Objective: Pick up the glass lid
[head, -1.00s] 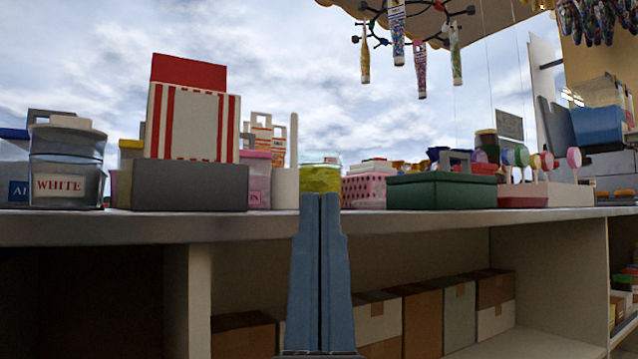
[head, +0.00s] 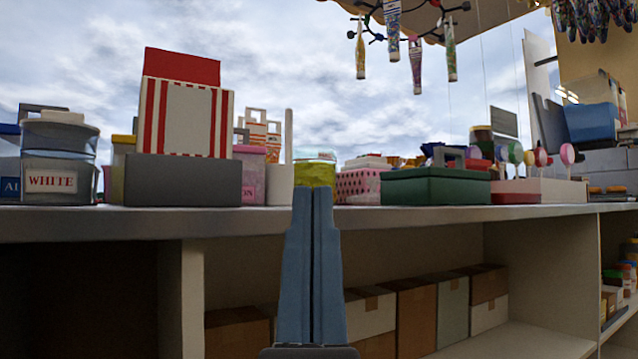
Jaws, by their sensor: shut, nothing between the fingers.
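A clear, glassy lid (head: 314,156) appears to sit on top of a yellow-green jar (head: 314,175) on the counter, near the middle of the head view. It is small and pale against the sky, so its edges are hard to make out. My gripper (head: 314,190) points up in front of the counter edge, its two blue-grey fingers together and empty. The fingertips overlap the bottom of the jar in the picture and hide its base. They lie below the lid; I cannot tell how far in front of the jar they are.
Left of the jar stand a white cylinder (head: 280,184) and a grey box (head: 183,179) with a striped carton (head: 184,120). Right are a pink dotted box (head: 362,185) and a green box (head: 436,188). The counter edge (head: 240,226) runs across, with cartons below. Bottles hang overhead.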

